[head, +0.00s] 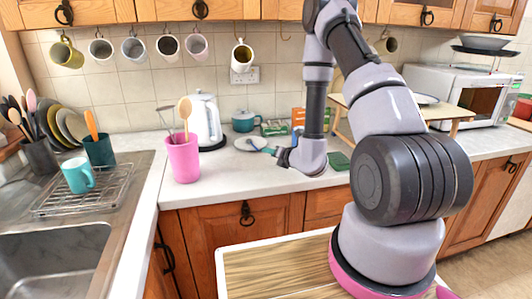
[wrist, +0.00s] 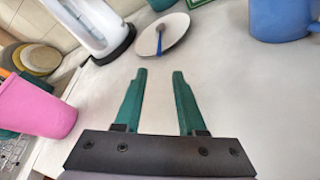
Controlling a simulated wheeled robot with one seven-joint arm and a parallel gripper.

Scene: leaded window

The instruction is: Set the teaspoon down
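A teaspoon with a blue handle (wrist: 159,44) and a grey bowl end lies on a round pale plate (wrist: 178,38) at the top of the wrist view. The plate also shows on the counter in the head view (head: 243,145), where the spoon is too small to make out. My gripper (wrist: 158,74) has two green fingers, spread apart with nothing between them. It is over the white counter, short of the plate and apart from the spoon. In the head view, my gripper (head: 266,150) is low over the counter, just right of the plate.
A white kettle (head: 205,122) and a pink utensil pot (head: 183,158) stand left of the plate. A blue mug (wrist: 282,18) is at the right in the wrist view. A teal pot (head: 244,121) stands behind. Counter between my fingers is bare.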

